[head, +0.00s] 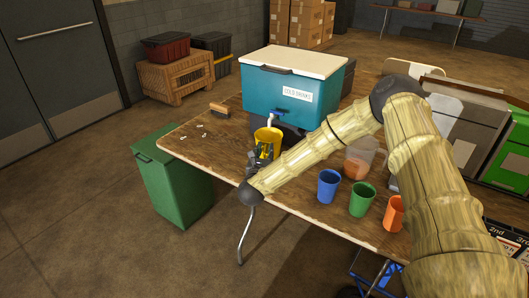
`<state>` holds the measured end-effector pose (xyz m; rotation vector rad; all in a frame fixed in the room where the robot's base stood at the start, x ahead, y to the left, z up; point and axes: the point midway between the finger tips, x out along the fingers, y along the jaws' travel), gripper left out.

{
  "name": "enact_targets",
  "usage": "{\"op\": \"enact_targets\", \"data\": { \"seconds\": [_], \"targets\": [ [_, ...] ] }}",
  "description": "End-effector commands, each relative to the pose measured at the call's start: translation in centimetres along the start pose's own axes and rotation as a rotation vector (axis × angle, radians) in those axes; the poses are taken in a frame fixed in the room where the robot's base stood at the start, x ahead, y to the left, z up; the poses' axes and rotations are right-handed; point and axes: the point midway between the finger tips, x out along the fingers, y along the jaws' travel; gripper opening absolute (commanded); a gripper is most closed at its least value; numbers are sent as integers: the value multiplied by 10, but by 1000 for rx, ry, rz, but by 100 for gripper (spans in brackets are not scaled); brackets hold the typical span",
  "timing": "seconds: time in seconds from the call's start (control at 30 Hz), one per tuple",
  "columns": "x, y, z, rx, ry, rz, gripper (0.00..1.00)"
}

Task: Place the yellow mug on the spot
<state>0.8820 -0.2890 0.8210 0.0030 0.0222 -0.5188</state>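The yellow mug (268,137) is upright at the near side of the teal cooler (277,92), just below its white and blue tap (279,117). My gripper (262,154) is at the near side of the mug, with its dark fingers low against or around it. The arm and fingers hide the mug's base, so I cannot tell whether the mug rests on the table or is held, or whether the fingers are shut on it. No marked spot can be made out.
The wooden table (205,148) also holds a brush (219,110), small white scraps, a pitcher (359,160), and blue (328,186), green (362,199) and orange (394,213) cups to the right. A green bin (173,178) stands left of the table. The table's left end is mostly clear.

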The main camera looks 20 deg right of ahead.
Motion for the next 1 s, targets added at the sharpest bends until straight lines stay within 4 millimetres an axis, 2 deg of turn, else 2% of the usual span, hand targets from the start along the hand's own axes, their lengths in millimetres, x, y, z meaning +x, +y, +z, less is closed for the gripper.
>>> {"op": "enact_targets", "data": {
  "seconds": [0.4, 0.6, 0.8, 1.0],
  "targets": [
    [-74, 0, -3, 2, 3, 2, 29],
    [-103, 1, -2, 1, 2, 2, 29],
    [-117, 0, -1, 0, 2, 2, 29],
    [-119, 0, -1, 0, 1, 1, 29]
  ]
}}
